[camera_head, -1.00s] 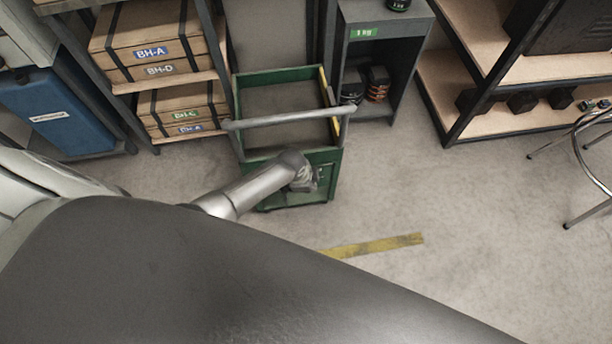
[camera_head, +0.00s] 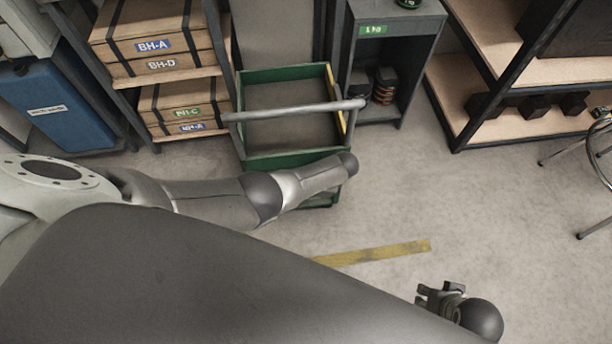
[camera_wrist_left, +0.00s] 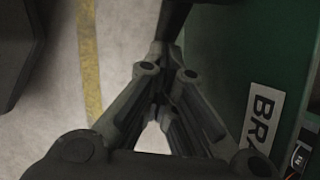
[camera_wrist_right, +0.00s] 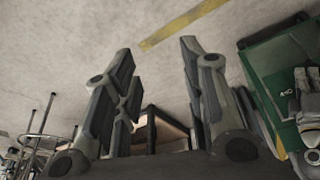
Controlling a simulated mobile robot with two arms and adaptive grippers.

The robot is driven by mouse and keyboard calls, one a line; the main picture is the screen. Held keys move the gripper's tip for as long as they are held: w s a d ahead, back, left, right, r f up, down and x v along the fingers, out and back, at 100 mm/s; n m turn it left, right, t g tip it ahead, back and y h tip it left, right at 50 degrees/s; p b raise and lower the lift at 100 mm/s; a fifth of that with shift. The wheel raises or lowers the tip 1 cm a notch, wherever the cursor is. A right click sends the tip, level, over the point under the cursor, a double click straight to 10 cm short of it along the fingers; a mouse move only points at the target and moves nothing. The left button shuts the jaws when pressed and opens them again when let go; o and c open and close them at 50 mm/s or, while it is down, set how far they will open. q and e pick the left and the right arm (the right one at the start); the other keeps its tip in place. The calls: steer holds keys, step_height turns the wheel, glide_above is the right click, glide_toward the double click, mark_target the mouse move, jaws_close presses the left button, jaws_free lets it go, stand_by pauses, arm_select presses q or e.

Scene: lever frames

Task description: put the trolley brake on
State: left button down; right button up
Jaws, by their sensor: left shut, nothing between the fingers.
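The green trolley (camera_head: 284,160) stands against the shelving in the head view, with a grey push handle (camera_head: 290,112). In the left wrist view its green panel (camera_wrist_left: 225,50) carries a white label (camera_wrist_left: 262,115) reading "BRA", cut off by the edge. My left gripper (camera_wrist_left: 160,55) is shut and empty beside that panel. A dark bar (camera_wrist_left: 174,15) shows at its fingertips; I cannot tell whether it is the brake lever or whether they touch. My arm hides the left gripper in the head view. My right gripper (camera_wrist_right: 157,48) is open and empty, away from the trolley; it also shows in the head view (camera_head: 424,297).
Shelves with wooden boxes (camera_head: 160,40) and a blue case (camera_head: 55,108) stand left of the trolley. A grey cabinet (camera_head: 400,60) is close on its right. A stool (camera_head: 590,190) stands at far right. The floor around the yellow stripe (camera_head: 375,253) is clear.

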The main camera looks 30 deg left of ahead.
arm_select(q)
steer(key=shift+s+a+f+y+b, duration=0.2)
steer(key=shift+a+f+y+b, duration=0.15)
steer(key=shift+f+b, duration=0.35)
arm_select(e)
steer(key=v, duration=0.6)
steer(key=shift+r, duration=0.35)
arm_select(q)
steer(key=shift+r, duration=0.15)
arm_select(e)
steer(key=shift+w+d+r, duration=0.1)
steer(key=shift+w+d, duration=0.05)
steer(key=shift+w, duration=0.05)
